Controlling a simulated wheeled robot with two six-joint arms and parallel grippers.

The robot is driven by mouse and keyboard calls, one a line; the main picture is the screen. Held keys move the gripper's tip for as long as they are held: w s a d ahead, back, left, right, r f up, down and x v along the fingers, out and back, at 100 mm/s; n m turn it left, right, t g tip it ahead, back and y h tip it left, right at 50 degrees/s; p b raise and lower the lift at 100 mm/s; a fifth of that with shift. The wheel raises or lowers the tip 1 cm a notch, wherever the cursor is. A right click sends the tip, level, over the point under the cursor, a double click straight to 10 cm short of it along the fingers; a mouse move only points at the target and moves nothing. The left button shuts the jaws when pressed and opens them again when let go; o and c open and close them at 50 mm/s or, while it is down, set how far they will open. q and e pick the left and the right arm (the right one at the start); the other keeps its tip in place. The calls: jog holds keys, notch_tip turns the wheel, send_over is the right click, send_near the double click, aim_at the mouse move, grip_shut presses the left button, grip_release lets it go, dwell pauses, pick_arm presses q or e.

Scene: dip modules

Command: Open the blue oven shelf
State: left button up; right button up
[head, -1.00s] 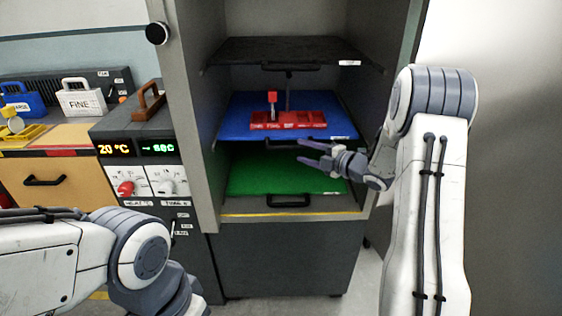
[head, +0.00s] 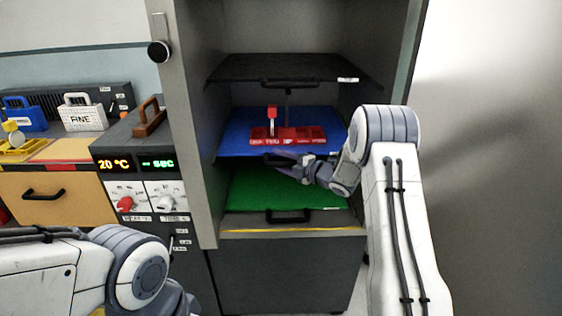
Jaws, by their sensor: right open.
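The blue oven shelf (head: 234,132) lies in the open oven, between a black shelf above and a green shelf below. Its dark front handle (head: 272,156) is partly covered by my right gripper. My right gripper (head: 282,163) is open, with its fingers at the handle; whether they touch or surround it cannot be told. A red tray (head: 316,134) with an upright red-topped handle stands on the blue shelf. My left gripper is out of view; only my left arm shows at lower left.
The black shelf (head: 240,70) and green shelf (head: 250,191) have their own front handles. The oven's left side wall (head: 188,130) stands beside a control box (head: 136,185) with temperature and time displays. An orange drawer cabinet (head: 80,200) is at far left.

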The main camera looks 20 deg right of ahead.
grip_shut()
dwell(1.4)
